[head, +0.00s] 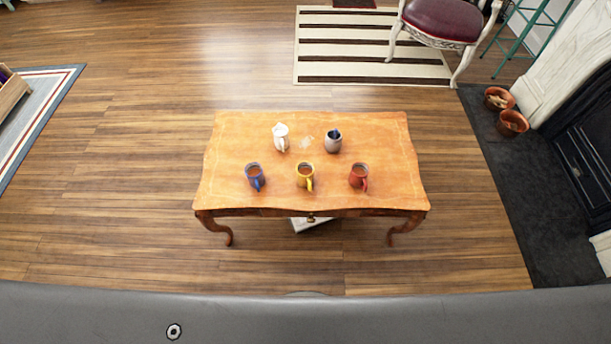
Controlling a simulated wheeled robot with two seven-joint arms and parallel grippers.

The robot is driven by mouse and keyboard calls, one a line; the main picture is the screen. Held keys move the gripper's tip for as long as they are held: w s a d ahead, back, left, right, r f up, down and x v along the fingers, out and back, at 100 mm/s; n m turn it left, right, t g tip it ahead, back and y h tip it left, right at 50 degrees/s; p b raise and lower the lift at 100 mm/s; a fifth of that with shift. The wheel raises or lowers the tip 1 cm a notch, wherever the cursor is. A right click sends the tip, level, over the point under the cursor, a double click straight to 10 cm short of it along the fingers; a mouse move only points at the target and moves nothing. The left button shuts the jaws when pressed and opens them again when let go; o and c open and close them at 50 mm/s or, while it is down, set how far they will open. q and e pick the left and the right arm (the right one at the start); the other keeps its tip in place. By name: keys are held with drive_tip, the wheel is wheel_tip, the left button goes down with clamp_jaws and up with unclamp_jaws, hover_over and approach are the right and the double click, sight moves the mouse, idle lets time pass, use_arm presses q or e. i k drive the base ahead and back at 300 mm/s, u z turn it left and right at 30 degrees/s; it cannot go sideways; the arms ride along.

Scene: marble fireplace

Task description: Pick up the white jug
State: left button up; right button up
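The white jug (281,138) stands upright on the wooden table (225,162), in the back row, left of the table's middle. Neither of my grippers is in the head view. Nothing touches the jug from above.
A grey pot (333,143) stands right of the jug. Blue (255,176), yellow (305,177) and red (358,176) mugs form a front row. A chair (443,22) and terracotta pots (512,122) are at the right. Floor around the table is mostly clear.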

sight(280, 131)
drive_tip(key=z, duration=2.1)
drive_tip(key=k, duration=1)
drive_tip(key=u, duration=0.85)
